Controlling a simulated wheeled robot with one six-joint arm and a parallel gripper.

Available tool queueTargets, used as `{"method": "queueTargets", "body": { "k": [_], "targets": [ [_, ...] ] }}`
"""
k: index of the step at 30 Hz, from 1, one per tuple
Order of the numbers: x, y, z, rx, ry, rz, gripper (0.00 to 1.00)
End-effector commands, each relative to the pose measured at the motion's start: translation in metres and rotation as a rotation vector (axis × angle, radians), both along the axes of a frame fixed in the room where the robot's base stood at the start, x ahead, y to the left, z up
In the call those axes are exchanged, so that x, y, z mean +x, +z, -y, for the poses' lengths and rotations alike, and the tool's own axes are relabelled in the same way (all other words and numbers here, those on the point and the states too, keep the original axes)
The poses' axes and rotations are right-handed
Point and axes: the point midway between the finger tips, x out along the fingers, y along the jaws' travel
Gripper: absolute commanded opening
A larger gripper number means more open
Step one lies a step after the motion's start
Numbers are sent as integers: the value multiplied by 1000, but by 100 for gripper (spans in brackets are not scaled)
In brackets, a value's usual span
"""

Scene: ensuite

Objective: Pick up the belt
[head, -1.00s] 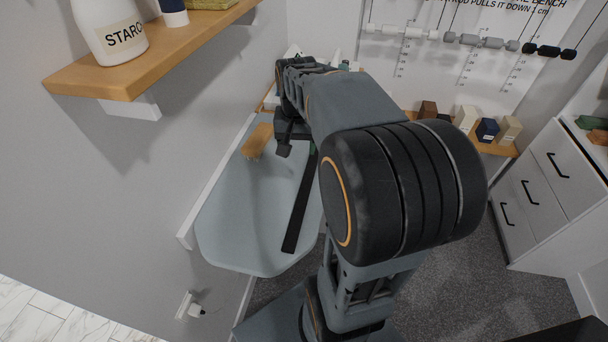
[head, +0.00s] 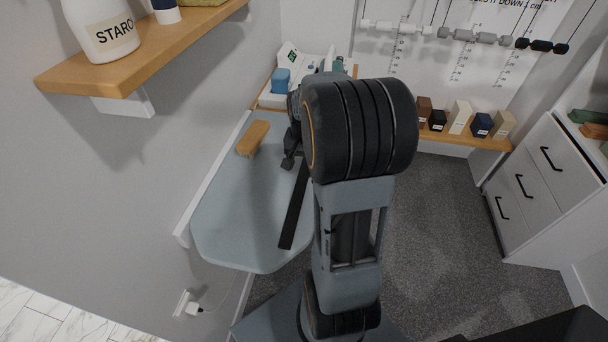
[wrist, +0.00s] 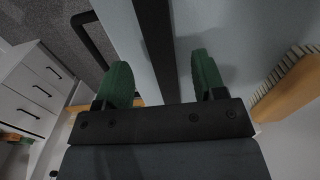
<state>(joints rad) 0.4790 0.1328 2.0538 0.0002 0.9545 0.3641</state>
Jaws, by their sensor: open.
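The belt (head: 296,206) is a long dark strip lying flat on the light grey ironing board (head: 228,226), near its right edge in the head view. My arm hides its far end. In the wrist view the belt (wrist: 157,45) runs between the two green fingertips of my gripper (wrist: 164,82). The fingers are apart, one on each side of the belt, with nothing between them touching it that I can see. In the head view my gripper (head: 290,160) is above the board by the belt's far part; its height over the belt is unclear.
A wooden brush (head: 253,138) lies on the board left of my gripper. A shelf (head: 135,55) with a starch bottle (head: 103,30) juts from the left wall. Small boxes (head: 459,117) stand on a back ledge. White drawers (head: 535,185) stand at the right.

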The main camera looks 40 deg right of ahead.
Motion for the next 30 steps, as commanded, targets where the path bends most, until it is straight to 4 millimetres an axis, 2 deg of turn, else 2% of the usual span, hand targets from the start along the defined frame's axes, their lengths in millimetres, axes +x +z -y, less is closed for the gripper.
{"method": "queueTargets", "body": {
  "k": [7, 17, 30],
  "targets": [
    [0, -30, 1, 2, 0, -3, 64],
    [0, -36, 1, 0, 0, 0, 64],
    [1, -35, 1, 0, 1, 0, 24]
  ]
}}
